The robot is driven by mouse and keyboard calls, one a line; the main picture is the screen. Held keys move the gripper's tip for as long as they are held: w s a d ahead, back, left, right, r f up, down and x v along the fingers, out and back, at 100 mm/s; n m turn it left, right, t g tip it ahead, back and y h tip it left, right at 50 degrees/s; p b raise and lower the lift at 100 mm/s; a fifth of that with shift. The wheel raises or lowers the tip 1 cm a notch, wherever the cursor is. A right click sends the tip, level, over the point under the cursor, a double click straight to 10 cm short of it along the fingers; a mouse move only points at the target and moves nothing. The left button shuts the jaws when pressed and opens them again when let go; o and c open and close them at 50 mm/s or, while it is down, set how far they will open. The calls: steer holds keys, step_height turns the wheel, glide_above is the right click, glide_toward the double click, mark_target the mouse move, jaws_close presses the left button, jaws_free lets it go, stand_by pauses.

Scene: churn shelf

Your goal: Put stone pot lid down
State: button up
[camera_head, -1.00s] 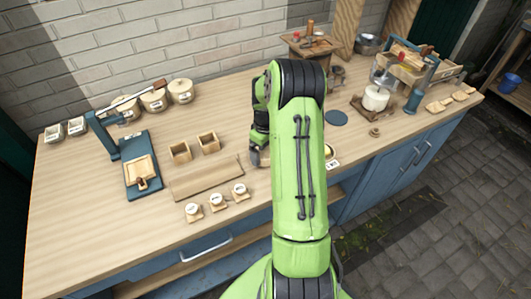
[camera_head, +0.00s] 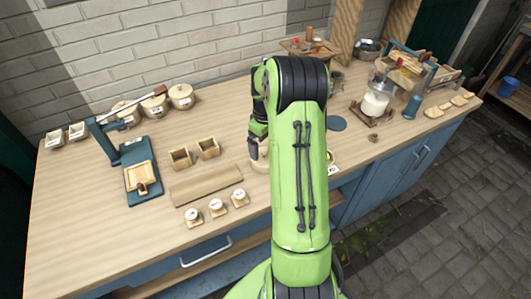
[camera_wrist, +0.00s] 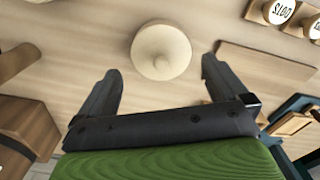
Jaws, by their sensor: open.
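The stone pot lid, a round cream disc with a small raised knob, lies on the wooden worktop. The lid shows in the wrist view (camera_wrist: 163,48), ahead of and between my open fingertips, with no finger touching it. My gripper (camera_wrist: 160,85) is open and empty. In the head view my gripper (camera_head: 255,148) is just above the lid (camera_head: 260,167), which is partly hidden by my gripper and arm.
Two small wooden boxes (camera_head: 180,158) and a wooden board (camera_head: 206,184) lie left of the lid. Several lidded pots (camera_head: 181,97) stand near the wall. A glass jar (camera_head: 375,104) is at the right. Bare worktop surrounds the lid.

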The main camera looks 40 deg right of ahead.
mark_target(265, 152)
step_height(265, 152, up, 5)
steer(key=shift+f+p, duration=0.1)
steer(key=shift+p, duration=0.2)
steer(key=s+a+r+t+h, duration=0.1)
steer(key=s+a+r, duration=0.1)
steer(key=a+r, duration=0.55)
steer(key=s+a+r+t, duration=0.1)
steer(key=s+a+r, duration=0.2)
steer(key=a+r, duration=0.4)
steer(key=s+a+m+t+y, duration=0.1)
steer(key=s+a+t, duration=0.2)
steer(key=s+a, duration=0.8)
steer(key=s, duration=0.3)
steer(key=shift+s+a+t, duration=0.25)
steer(key=shift+a+t, duration=0.05)
steer(key=shift+a, duration=0.05)
